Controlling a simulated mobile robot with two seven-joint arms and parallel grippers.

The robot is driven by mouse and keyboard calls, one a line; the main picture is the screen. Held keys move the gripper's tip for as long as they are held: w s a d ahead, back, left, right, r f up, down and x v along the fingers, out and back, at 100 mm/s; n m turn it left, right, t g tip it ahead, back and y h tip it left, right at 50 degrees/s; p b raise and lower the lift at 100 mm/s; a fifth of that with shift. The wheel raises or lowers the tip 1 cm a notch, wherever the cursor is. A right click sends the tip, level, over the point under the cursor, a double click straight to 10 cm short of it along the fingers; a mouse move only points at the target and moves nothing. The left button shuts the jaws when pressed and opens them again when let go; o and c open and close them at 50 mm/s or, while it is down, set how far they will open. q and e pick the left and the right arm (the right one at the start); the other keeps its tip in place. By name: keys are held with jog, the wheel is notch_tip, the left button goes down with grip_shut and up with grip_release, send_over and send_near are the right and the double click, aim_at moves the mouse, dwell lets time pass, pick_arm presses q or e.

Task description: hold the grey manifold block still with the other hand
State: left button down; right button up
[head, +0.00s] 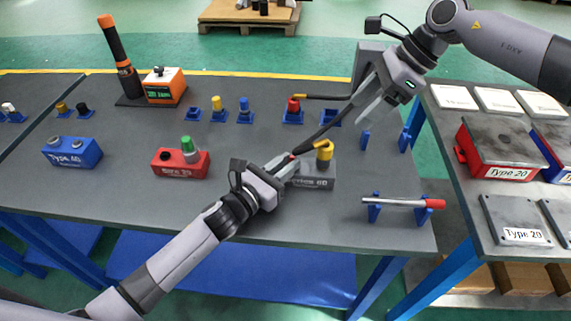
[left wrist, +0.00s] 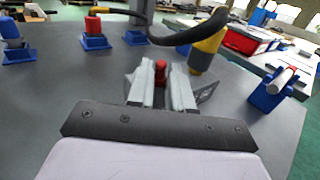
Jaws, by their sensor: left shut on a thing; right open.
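The grey manifold block (head: 318,181) stands near the front middle of the dark table, its label partly hidden. A yellow fitting (head: 324,152) stands upright on its top; it also shows in the left wrist view (left wrist: 206,52). My left gripper (head: 287,163) is shut at the block's left end. A red-tipped part (left wrist: 160,72) shows between its fingers in the left wrist view, and the exact contact is hidden. A black hose (head: 325,122) runs up from the block area towards my right gripper (head: 365,98), which is open above the table's back right.
A red block (head: 181,163) with a green fitting and a blue block (head: 72,152) stand to the left. A red-ended rod (head: 403,203) lies on blue supports at right. Blue holders with coloured caps (head: 218,109) line the back. A side table (head: 470,150) stands right.

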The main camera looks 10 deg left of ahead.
jog(key=shift+v, duration=2.2)
pick_arm(q)
jog(key=c, duration=0.9)
grip_release()
jog(key=shift+c, duration=0.2)
jog(key=v, duration=1.2)
